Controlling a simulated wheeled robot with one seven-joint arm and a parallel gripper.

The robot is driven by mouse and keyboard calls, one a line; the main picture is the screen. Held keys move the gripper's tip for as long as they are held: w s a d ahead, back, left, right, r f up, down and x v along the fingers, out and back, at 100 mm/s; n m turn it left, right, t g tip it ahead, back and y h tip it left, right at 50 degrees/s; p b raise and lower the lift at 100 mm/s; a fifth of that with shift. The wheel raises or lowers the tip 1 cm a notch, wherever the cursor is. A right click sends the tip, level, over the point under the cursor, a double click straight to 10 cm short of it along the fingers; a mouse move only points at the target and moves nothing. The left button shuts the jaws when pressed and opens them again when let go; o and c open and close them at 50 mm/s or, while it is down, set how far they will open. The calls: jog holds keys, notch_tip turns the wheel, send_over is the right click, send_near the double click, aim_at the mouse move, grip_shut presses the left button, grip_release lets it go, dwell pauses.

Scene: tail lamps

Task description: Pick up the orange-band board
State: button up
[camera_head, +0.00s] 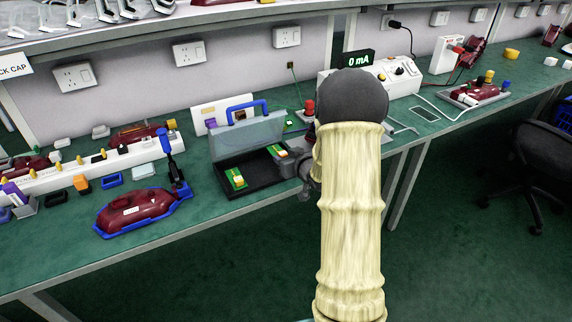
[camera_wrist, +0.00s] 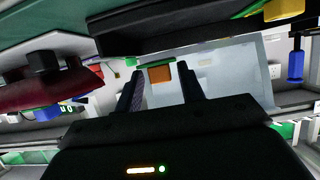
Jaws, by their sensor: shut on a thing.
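In the wrist view, my gripper (camera_wrist: 160,88) has its two dark fingers on either side of a small board with a green edge and an orange face, the orange-band board (camera_wrist: 160,75). The fingers are shut on it. In the head view my pale-sleeved arm hides most of the gripper; only a dark part shows at the right end of the open black case (camera_head: 262,184). I cannot make out the held board there.
The case's grey lid (camera_head: 240,138) with a blue handle stands open behind. A dark red tail lamp (camera_head: 140,208) on a blue stand is left of the case. A meter box reading 0 mA (camera_head: 402,75) stands behind my arm. Bench is clear in front of the case.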

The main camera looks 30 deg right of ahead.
jog(key=r, duration=0.1)
jog(key=s+r, duration=0.1)
jog(key=shift+r, duration=0.3)
jog(key=s+b, duration=0.9)
jog(key=s, duration=0.9)
jog(key=shift+s+d, duration=0.35)
jog(key=o, duration=0.5)
jog(key=c, duration=0.5)
jog(key=shift+o, duration=0.2)
jog(key=shift+f, duration=0.1)
